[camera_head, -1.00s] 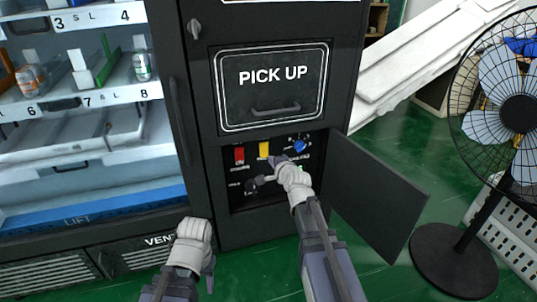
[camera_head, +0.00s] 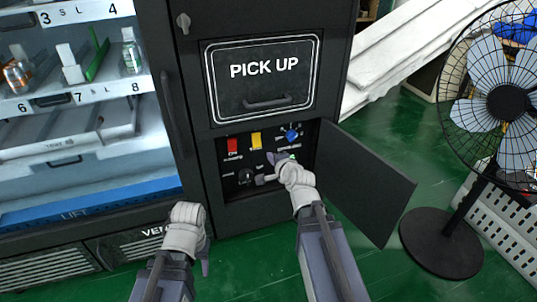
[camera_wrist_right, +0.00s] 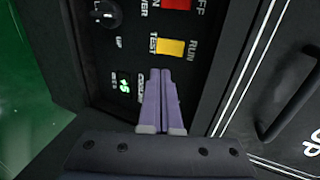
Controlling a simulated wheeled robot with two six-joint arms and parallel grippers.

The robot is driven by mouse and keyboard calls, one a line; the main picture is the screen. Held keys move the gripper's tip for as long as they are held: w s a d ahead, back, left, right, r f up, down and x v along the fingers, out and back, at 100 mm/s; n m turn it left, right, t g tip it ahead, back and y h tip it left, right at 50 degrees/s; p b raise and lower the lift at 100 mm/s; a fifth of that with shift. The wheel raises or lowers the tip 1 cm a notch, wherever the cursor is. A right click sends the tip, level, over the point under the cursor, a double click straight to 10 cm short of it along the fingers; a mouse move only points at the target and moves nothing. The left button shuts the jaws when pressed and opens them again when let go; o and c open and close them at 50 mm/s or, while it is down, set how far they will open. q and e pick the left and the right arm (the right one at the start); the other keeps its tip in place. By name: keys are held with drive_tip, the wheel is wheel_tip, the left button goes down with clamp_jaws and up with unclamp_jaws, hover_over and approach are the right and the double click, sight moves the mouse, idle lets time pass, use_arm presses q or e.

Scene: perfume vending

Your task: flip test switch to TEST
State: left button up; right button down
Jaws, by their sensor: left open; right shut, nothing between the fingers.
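The test switch is a yellow rocker (camera_head: 256,140) in the open control compartment. In the right wrist view the yellow switch (camera_wrist_right: 171,47) sits between the labels TEST and RUN, TEST on its left. Which side is pressed in is too small to tell. My right gripper (camera_head: 271,158) is inside the compartment mouth, just below and right of the switch. Its closed, empty fingertips (camera_wrist_right: 160,71) point at the switch's lower edge, with a small gap in the picture. My left gripper (camera_head: 206,265) is open and empty, low in front of the vending machine.
The compartment door (camera_head: 365,180) hangs open right of my right arm. A fan (camera_head: 505,103) stands farther right.

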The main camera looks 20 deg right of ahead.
drive_tip(key=shift+s+f, duration=0.1)
drive_tip(key=shift+f, duration=0.35)
drive_tip(key=b, duration=0.5)
approach(258, 146)
drive_tip(key=x, duration=0.5)
drive_tip(key=shift+x, duration=0.75)
drive_tip(key=shift+f, duration=0.1)
